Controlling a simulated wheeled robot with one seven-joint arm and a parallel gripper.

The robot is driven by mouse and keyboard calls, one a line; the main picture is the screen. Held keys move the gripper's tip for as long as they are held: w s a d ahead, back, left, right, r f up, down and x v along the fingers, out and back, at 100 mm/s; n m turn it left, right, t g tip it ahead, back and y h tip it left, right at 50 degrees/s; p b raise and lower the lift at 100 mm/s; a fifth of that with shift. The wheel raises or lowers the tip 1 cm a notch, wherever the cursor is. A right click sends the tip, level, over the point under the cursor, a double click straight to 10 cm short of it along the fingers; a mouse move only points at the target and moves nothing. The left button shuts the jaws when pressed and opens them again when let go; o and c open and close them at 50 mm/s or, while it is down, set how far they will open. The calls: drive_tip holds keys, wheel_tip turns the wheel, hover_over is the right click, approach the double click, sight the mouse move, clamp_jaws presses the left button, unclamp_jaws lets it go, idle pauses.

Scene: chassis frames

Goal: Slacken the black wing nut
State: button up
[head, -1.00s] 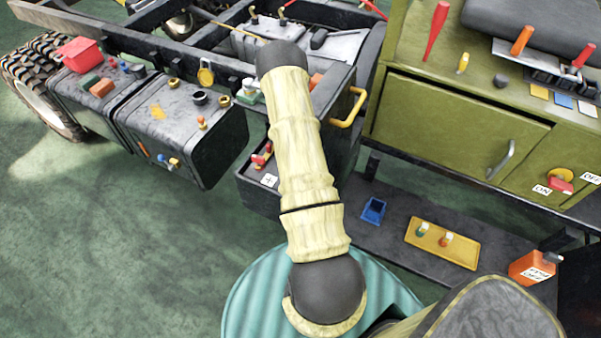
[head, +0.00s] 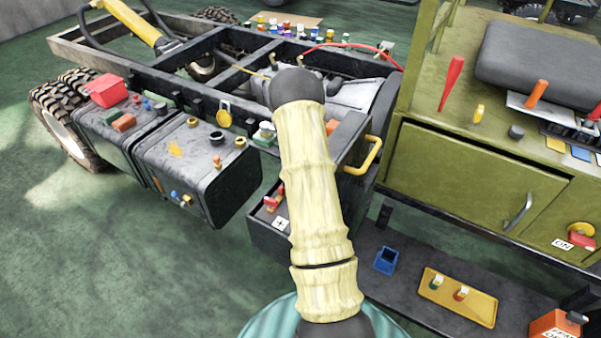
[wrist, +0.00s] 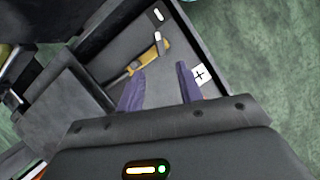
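I cannot pick out the black wing nut for certain in either view. My gripper (wrist: 161,69) shows in the wrist view as two purple fingers, apart, with nothing seen between them. They are over an open dark box or tray (wrist: 190,40) with a white plus label (wrist: 200,75) by the right finger. A yellow-handled tool (wrist: 128,74) lies beyond the left finger. In the head view, my arm hides the gripper; the plus label (head: 281,223) and a red clamp-like part (head: 274,197) show left of the arm.
A dark tank (head: 185,165) with caps is on the chassis to the left. A yellow handle (head: 364,157) is right of my arm. A green cabinet (head: 470,175) stands at right, above a low shelf with a blue bin (head: 386,260) and yellow tray (head: 480,306). Floor at left is clear.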

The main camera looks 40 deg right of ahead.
drive_tip(key=v, duration=0.5)
drive_tip(key=shift+w+r, duration=0.15)
drive_tip(key=shift+r, duration=0.25)
drive_tip(key=s+a+r+t+p, duration=0.3)
drive_tip(key=a+r+t+p, duration=0.15)
drive_tip(key=a+r, duration=1.05)
drive_tip(key=s+a+r+t+p, duration=0.2)
drive_tip(key=s+a+r+p, duration=0.2)
drive_tip(key=s+a, duration=0.7)
drive_tip(key=shift+s+r, duration=0.2)
drive_tip(key=shift+r, duration=0.75)
drive_tip(key=shift+t, duration=0.25)
